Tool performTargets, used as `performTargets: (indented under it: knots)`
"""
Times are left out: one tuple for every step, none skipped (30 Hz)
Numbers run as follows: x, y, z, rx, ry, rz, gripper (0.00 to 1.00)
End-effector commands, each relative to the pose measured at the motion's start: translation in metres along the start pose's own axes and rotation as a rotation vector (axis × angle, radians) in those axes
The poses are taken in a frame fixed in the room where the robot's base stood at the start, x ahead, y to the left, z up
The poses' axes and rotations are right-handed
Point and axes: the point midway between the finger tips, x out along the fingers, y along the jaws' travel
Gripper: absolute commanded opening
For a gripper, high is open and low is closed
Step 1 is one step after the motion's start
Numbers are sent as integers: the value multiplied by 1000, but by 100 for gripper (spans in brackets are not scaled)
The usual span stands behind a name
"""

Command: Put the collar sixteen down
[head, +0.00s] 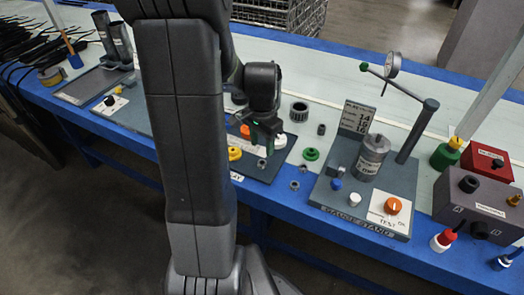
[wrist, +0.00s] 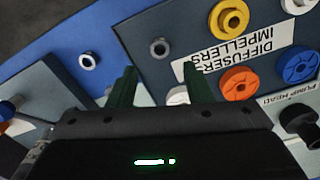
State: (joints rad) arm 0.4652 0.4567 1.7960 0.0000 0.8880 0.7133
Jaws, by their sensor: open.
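My gripper (head: 263,148) is open and empty, low over the dark grey mat with the diffuser and impeller label. In the wrist view its two green fingers (wrist: 159,76) are spread apart. A small grey metal collar (wrist: 159,47) lies on the mat just beyond the fingertips, in line with the gap; it also shows in the head view (head: 262,163) below the gripper. A second grey collar (wrist: 87,60) lies on the blue table, also in the head view (head: 294,185). No number is readable on either, so I cannot tell which is collar sixteen.
A grey station (head: 330,195) with a board marked 14, 15, 16 (head: 357,117), a metal cylinder (head: 372,158) and a tall dark post (head: 417,130) stands to the right. Yellow (wrist: 229,18), orange (wrist: 239,84) and blue (wrist: 298,64) impellers lie near the gripper.

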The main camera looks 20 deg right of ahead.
Motion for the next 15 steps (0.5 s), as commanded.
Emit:
performTargets:
  knots:
    - [-15,0,0,0,3,-3,46]
    - [-20,0,0,0,2,-2,46]
    - [-27,0,0,0,2,-2,46]
    - [-32,0,0,0,2,-2,46]
    - [-36,0,0,0,1,-1,46]
    - [-40,0,0,0,2,-1,46]
    - [-43,0,0,0,1,-1,46]
    - [-46,0,0,0,1,-1,46]
    - [-48,0,0,0,0,0,46]
    - [-50,0,0,0,0,0,46]
    - [-51,0,0,0,0,0,46]
    - [-51,0,0,0,0,0,46]
    - [-52,0,0,0,0,0,46]
    - [-52,0,0,0,0,0,46]
    - [-52,0,0,0,-1,1,46]
